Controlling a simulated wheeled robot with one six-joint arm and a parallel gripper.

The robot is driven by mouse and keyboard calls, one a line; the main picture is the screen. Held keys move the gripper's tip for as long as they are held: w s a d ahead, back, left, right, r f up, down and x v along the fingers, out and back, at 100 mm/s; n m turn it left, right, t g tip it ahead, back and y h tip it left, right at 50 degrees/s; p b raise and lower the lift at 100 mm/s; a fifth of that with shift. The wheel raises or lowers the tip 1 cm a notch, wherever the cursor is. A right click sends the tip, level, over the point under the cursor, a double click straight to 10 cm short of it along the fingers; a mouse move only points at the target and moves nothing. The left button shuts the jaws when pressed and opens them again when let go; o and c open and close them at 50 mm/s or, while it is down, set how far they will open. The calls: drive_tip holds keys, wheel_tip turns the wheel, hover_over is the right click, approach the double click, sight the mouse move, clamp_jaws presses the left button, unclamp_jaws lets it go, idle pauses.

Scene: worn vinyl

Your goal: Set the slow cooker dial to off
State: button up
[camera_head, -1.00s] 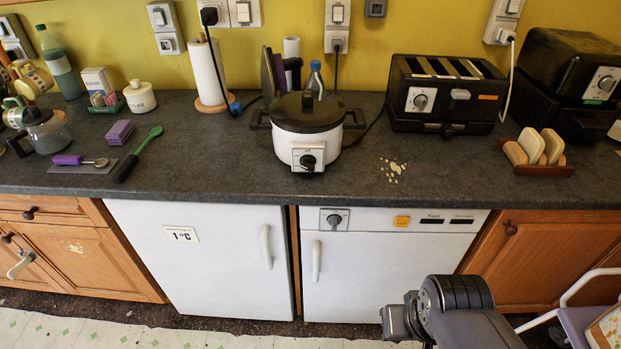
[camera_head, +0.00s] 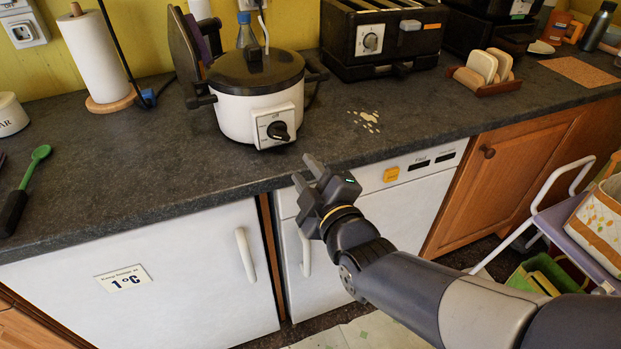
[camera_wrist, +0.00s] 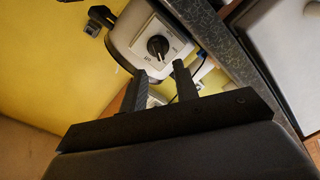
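The slow cooker (camera_head: 240,112) is white with a dark lid and stands on the dark worktop near its front edge. Its black dial (camera_head: 278,131) sits on a pale square panel on the front; the small markings are too blurred to read surely. My gripper (camera_head: 307,170) is in front of and below the dial, apart from it, with its fingers spread and nothing between them. In the wrist view the dial (camera_wrist: 158,47) shows beyond the two open fingertips (camera_wrist: 160,80), on the cooker's panel.
A black toaster (camera_head: 345,40) stands right of the cooker, with a toast rack (camera_head: 482,78) farther right. A paper towel roll (camera_head: 92,55) and a green spoon (camera_head: 38,155) are to the left. Pale crumbs or spots (camera_head: 368,118) mark the worktop. The worktop front edge (camera_head: 235,193) is near my gripper.

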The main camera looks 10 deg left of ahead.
sight(282, 138)
drive_tip(key=shift+a+r+p+x, duration=0.15)
drive_tip(key=shift+p+x, duration=0.15)
drive_tip(key=shift+x, duration=1.15)
drive_tip(key=shift+r+p+x, duration=0.2)
drive_tip(key=shift+p+x, duration=0.15)
drive_tip(key=shift+x, duration=1.05)
drive_tip(key=shift+a+r+p+x, duration=0.15)
drive_tip(key=shift+p+x, duration=0.15)
drive_tip(key=shift+x, duration=1.15)
drive_tip(key=shift+f, duration=0.1)
drive_tip(key=shift+w+a+b, duration=0.15)
drive_tip(key=shift+w+b, duration=0.05)
drive_tip(key=shift+b, duration=0.25)
